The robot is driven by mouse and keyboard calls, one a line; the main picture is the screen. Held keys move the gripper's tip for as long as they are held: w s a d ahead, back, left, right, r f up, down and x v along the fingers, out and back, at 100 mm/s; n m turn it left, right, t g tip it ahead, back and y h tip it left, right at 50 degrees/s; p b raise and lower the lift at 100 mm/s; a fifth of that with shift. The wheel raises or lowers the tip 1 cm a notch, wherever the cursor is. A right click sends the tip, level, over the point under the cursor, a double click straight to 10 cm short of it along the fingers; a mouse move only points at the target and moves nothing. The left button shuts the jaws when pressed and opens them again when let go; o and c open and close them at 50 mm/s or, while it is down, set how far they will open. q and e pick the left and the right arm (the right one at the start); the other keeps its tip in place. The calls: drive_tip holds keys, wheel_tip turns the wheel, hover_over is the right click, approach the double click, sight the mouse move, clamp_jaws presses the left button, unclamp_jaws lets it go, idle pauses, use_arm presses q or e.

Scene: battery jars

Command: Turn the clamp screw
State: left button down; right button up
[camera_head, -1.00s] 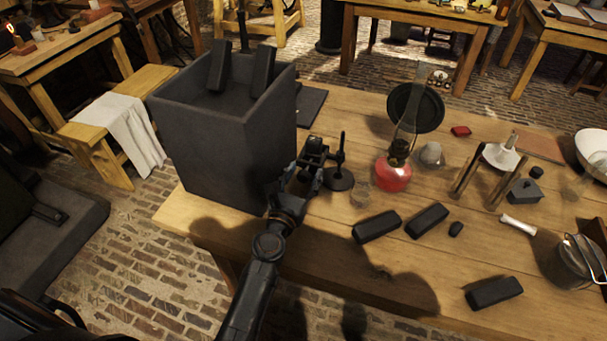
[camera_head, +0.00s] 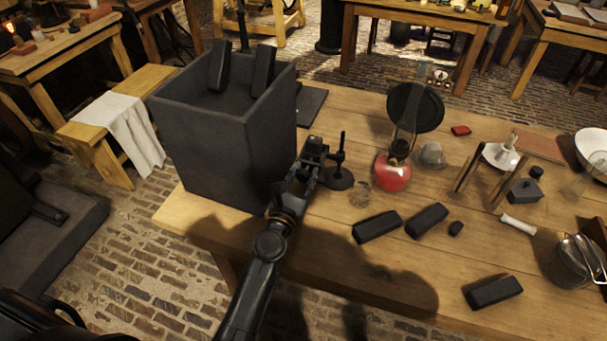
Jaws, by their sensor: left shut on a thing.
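My left gripper (camera_head: 308,164) is at the right side of the tall dark box-shaped jar (camera_head: 200,140), near the table's left end. It is shut on a small dark piece that looks like the clamp screw (camera_head: 314,147); the fingers hide most of it. A dark stand with an upright rod and round base (camera_head: 338,178) stands just right of the gripper. Two dark blocks (camera_head: 262,70) lean at the jar's rim. My right gripper is not in view.
An oil lamp with red fuel (camera_head: 394,172) stands right of the stand. Dark blocks (camera_head: 427,220) lie along the wooden table (camera_head: 330,262). A metal pot (camera_head: 578,262) is at the right. The table's front middle is mostly clear.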

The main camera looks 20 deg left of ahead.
use_arm(q)
drive_tip(key=m, duration=0.4)
drive_tip(key=shift+d, duration=0.1)
drive_tip(key=m+p, duration=0.1)
drive_tip(key=m, duration=0.3)
drive_tip(key=m+p, duration=0.1)
drive_tip(key=m, duration=0.2)
drive_tip(key=shift+m, duration=0.4)
drive_tip(key=m+p, duration=0.1)
drive_tip(key=m, duration=0.2)
drive_tip(key=shift+d+f+m, duration=0.1)
drive_tip(key=shift+m, duration=0.2)
drive_tip(key=m+p, duration=0.1)
drive_tip(key=m, duration=0.2)
drive_tip(key=shift+m, duration=0.3)
drive_tip(key=m+p, duration=0.1)
drive_tip(key=m, duration=0.2)
drive_tip(key=shift+f+m, duration=0.1)
drive_tip(key=shift+m, duration=0.2)
drive_tip(key=m+p, duration=0.1)
drive_tip(key=m, duration=0.2)
drive_tip(key=shift+f+m+p, duration=0.15)
drive_tip(key=shift+m+p, duration=0.3)
drive_tip(key=shift+m, duration=1.25)
